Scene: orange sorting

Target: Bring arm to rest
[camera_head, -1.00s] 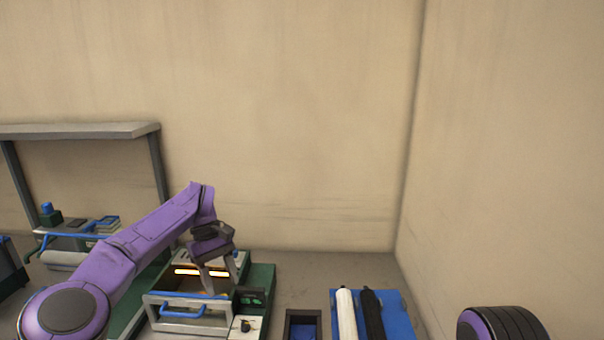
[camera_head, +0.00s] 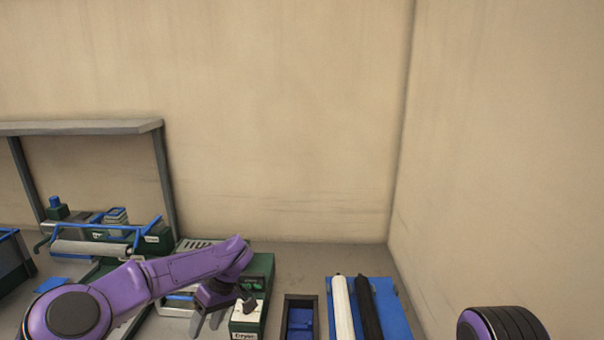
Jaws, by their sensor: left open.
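My left arm (camera_head: 170,277) is purple and comes in from the lower left, stretched low over the bench. My left gripper (camera_head: 207,325) points down at its end, open, with nothing seen between its fingers. It is in front of a green and grey machine (camera_head: 258,273), which the arm partly hides. Just right of the gripper is a small white-topped box (camera_head: 248,312) with a dark knob. At the lower right only a round purple and black part of my right arm (camera_head: 503,324) shows; the right gripper is out of view.
A dark tray with blue inside (camera_head: 300,318) stands right of the box. A blue board (camera_head: 395,310) bears a white roll (camera_head: 343,308) and a black roll (camera_head: 369,308). A grey shelf frame (camera_head: 80,128) and a roller device (camera_head: 95,248) stand left. Walls close the back and right.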

